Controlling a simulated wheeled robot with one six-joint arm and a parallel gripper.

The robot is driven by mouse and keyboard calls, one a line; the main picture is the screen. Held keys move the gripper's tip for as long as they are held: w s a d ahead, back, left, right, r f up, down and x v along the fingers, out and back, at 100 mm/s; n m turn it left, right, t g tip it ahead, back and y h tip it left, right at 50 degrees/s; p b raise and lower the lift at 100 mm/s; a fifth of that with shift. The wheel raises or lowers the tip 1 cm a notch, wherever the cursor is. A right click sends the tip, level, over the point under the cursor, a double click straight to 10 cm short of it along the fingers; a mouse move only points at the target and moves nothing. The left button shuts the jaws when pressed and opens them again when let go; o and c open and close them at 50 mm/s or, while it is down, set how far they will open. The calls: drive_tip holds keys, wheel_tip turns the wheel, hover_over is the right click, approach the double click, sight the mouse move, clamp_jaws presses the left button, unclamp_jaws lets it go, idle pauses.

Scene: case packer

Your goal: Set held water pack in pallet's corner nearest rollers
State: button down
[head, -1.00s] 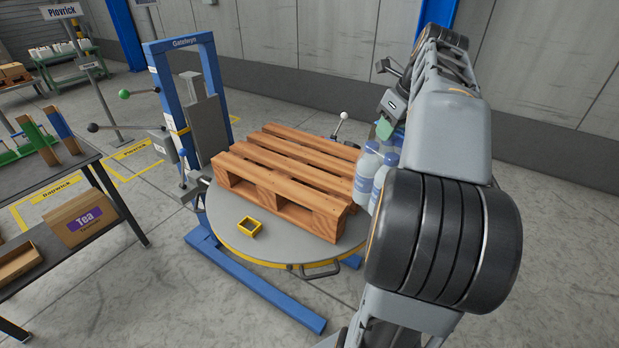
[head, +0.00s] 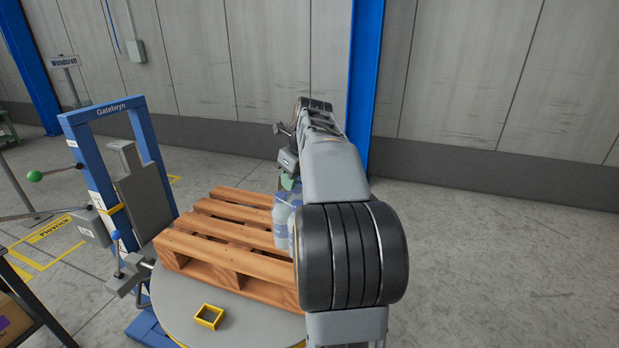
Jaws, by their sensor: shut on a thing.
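The water pack (head: 281,224), clear bottles with blue labels, hangs upright below my gripper (head: 287,182). My gripper is shut on it, mostly hidden behind my arm, with a bit of green showing at its grip. The wooden pallet (head: 215,231) lies on a round grey turntable (head: 180,297). The pack overlaps the pallet's right side in the picture; I cannot tell if it touches the boards. The pallet's top shows no load. My arm hides the pallet's right end and part of the pack. I cannot make out any rollers.
A blue wrapper mast (head: 92,175) marked Gatelwyn stands left of the pallet. A small yellow square frame (head: 209,316) sits on the turntable in front. A dark table (head: 35,300) is at lower left. A wall and blue column (head: 364,80) stand behind; the floor at right is clear.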

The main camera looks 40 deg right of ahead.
drive_tip(key=w+a+x, duration=0.1)
drive_tip(key=w+x, duration=0.1)
drive_tip(key=x, duration=0.8)
drive_tip(key=shift+w, duration=0.2)
drive_tip(key=shift+a, duration=0.15)
drive_tip(key=c, duration=0.8)
unclamp_jaws()
drive_tip(key=shift+f, duration=0.1)
drive_tip(key=shift+c, duration=0.2)
